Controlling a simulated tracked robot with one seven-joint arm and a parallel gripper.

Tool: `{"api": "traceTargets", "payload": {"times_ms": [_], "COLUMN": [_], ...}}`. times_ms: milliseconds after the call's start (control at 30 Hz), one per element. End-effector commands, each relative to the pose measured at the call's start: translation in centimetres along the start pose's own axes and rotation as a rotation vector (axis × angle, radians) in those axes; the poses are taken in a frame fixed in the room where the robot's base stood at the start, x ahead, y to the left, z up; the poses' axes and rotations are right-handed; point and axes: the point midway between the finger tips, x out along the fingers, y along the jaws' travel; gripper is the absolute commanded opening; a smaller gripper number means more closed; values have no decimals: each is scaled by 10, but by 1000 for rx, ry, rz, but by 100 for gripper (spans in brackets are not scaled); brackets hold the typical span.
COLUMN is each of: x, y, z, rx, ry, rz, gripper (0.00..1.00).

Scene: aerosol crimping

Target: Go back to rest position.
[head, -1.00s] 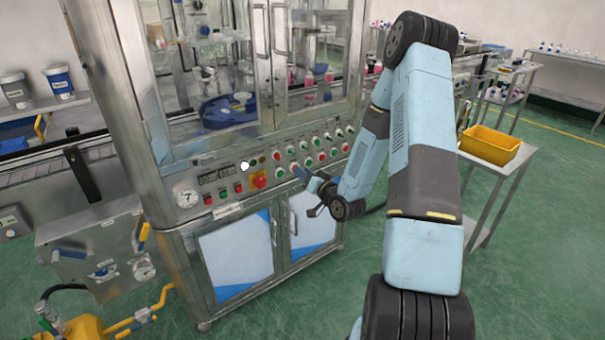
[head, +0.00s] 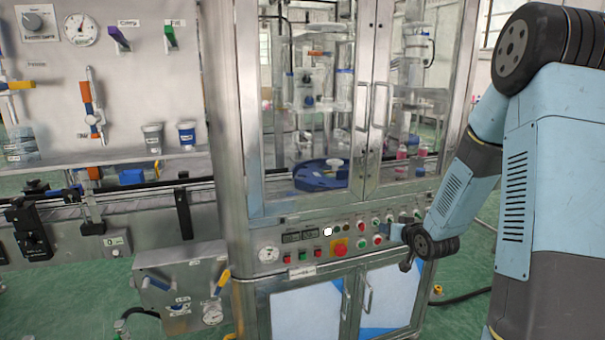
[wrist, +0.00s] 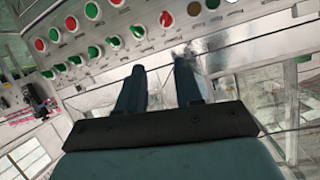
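My gripper (head: 393,233) is in front of the crimping machine's button panel (head: 290,253) in the head view, small and partly hidden by my own wrist. In the wrist view my gripper (wrist: 160,66) shows two dark fingers standing apart with nothing between them. I cannot tell whether the fingertips touch the machine. My blue arm is bent and fills the right side of the head view.
The machine's glass doors (head: 376,100) with handles stand above the panel, and white and blue cabinet doors (head: 307,310) below it. A conveyor (head: 150,215) and a gauge panel (head: 125,75) are on the left. A cable (head: 465,297) lies on the green floor.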

Motion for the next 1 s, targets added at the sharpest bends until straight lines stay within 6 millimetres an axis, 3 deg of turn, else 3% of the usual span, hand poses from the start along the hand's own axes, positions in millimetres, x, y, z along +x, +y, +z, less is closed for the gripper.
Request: {"api": "traceTargets", "payload": {"times_ms": [100, 500, 800, 1000], "x": [-18, -96, -172, -228], "y": [-4, -22, -44, -62], "z": [-19, -63, -83, -85], "rx": [-49, -135, -136, -114], "ry": [-51, -225, -343, -421], "rz": [51, 211, 293, 319], "gripper": [35, 35, 35, 35]}}
